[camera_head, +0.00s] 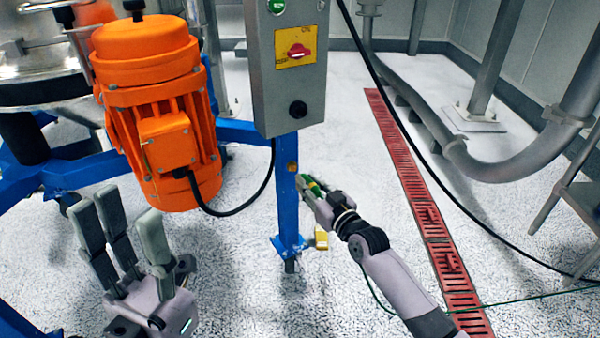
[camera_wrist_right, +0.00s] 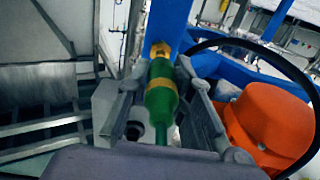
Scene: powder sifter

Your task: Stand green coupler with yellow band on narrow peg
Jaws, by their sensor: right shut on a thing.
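The green coupler with the yellow band (camera_wrist_right: 162,104) is between the fingers of my right gripper (camera_wrist_right: 160,98) in the right wrist view. It points away from the wrist, toward the blue post. In the head view my right gripper (camera_head: 318,192) is shut on the coupler (camera_head: 311,184), just right of the blue post. A small yellow piece (camera_wrist_right: 160,49) shows at the coupler's far end; I cannot tell whether they touch. I cannot make out the narrow peg for certain. My left gripper (camera_head: 128,222) is open and empty at the lower left.
The blue post (camera_head: 284,205) stands under a grey control box (camera_head: 288,70) with a red switch. An orange motor (camera_head: 155,100) hangs to the left. A yellow object (camera_head: 321,239) shows below my right gripper. A black cable loops near the post. Floor around is open, with a red drain grate (camera_head: 425,215).

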